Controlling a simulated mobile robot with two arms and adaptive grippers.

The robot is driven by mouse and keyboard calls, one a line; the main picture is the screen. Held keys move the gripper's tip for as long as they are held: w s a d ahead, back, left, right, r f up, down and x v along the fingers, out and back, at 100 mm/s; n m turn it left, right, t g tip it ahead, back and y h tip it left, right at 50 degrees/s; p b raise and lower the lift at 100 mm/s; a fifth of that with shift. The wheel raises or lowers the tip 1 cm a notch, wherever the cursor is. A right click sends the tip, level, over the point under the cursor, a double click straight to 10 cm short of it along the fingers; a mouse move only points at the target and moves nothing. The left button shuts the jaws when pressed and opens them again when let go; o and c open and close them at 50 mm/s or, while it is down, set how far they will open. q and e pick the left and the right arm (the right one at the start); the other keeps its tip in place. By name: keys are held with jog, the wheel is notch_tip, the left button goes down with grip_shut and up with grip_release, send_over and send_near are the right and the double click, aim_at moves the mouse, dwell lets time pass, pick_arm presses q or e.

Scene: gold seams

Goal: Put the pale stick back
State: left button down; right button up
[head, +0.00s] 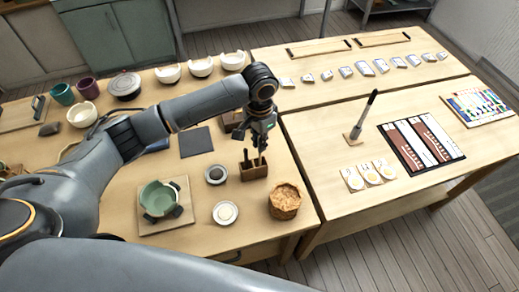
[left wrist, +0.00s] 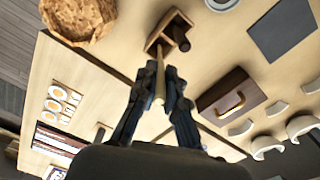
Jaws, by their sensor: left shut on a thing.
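My left gripper (head: 258,138) is directly above a small wooden holder (head: 254,172) near the front of the left table. In the left wrist view, my left gripper (left wrist: 164,88) is shut on a pale stick (left wrist: 162,118), which points toward the holder (left wrist: 159,34). I cannot tell whether the stick's far end is inside the holder or just over it. A dark stick (left wrist: 180,38) stands in the holder. The pale stick is hard to make out in the head view. My right gripper is not in view.
Small round dishes (head: 215,175) and a green pot (head: 158,199) on a board are to the left. A brush (head: 364,115) stands upright on the right table. White bowls (head: 201,66) line the back.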

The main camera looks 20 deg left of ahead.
aim_at(260, 155)
pick_arm(q)
notch_tip(260, 155, down, 3)
jog(key=shift+f+p, duration=0.1)
jog(key=shift+p, duration=0.3)
jog(key=shift+f, duration=0.45)
jog(key=c, duration=1.4)
grip_release()
notch_tip(260, 155, up, 12)
jog(key=shift+r+b, duration=0.15)
jog(key=shift+b, duration=0.85)
jog(key=shift+s, duration=0.1)
